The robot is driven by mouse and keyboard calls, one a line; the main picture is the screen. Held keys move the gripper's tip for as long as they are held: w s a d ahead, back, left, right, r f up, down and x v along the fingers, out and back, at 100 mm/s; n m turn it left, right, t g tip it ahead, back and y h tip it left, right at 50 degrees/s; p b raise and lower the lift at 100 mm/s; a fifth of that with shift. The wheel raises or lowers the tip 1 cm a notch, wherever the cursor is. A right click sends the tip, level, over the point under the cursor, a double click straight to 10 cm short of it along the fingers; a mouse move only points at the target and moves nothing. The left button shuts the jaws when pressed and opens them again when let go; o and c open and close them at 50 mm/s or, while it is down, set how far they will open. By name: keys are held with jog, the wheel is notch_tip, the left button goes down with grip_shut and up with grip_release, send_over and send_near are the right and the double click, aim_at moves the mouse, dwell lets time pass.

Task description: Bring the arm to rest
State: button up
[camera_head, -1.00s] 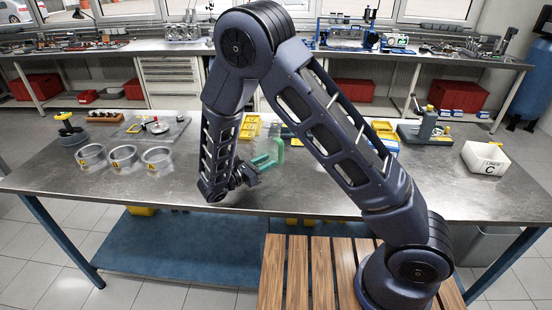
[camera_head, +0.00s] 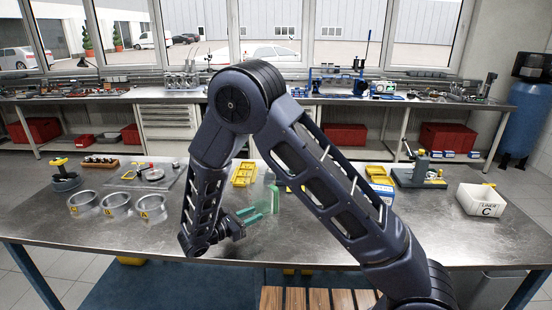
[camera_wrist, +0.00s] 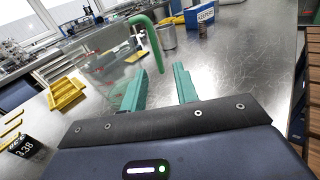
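My gripper (camera_head: 256,215) is low over the front middle of the steel bench (camera_head: 330,247). In the wrist view its two green fingers (camera_wrist: 158,80) are spread apart with nothing gripped between them. A clear jug (camera_wrist: 108,66) with a green handle (camera_wrist: 157,48) stands just beyond the fingertips. The handle's lower end appears in line with the gap; I cannot tell how close it is. In the head view the jug (camera_head: 268,194) stands beside the gripper, partly hard to make out. My arm is bent, its elbow high above the bench.
Three lettered metal rings (camera_head: 117,204) stand at the left. A yellow tray (camera_head: 243,173) lies behind the gripper. A white box marked C (camera_head: 482,199) is at the right, near a grey-green bench tool (camera_head: 420,172). The bench front right is clear.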

jog(key=w+d+r+m+g+y, duration=0.15)
jog(key=d+r+m+g, duration=0.5)
jog(key=d, duration=0.65)
jog(key=w+d+r+m+g+y, duration=0.1)
jog(key=d+r+m+g+y, duration=0.2)
jog(key=d+r+m+g, duration=0.65)
jog(key=s+d+r+m+t+y, duration=0.4)
jog(key=s+d+m, duration=0.1)
jog(key=d, duration=0.4)
jog(key=s+d+r+m+t+y, duration=0.4)
jog(key=s+d, duration=0.3)
jog(key=d, duration=0.2)
jog(key=shift+d+m+t+y, duration=0.25)
jog(key=shift+m+t+y, duration=0.05)
jog(key=shift+m+y, duration=0.1)
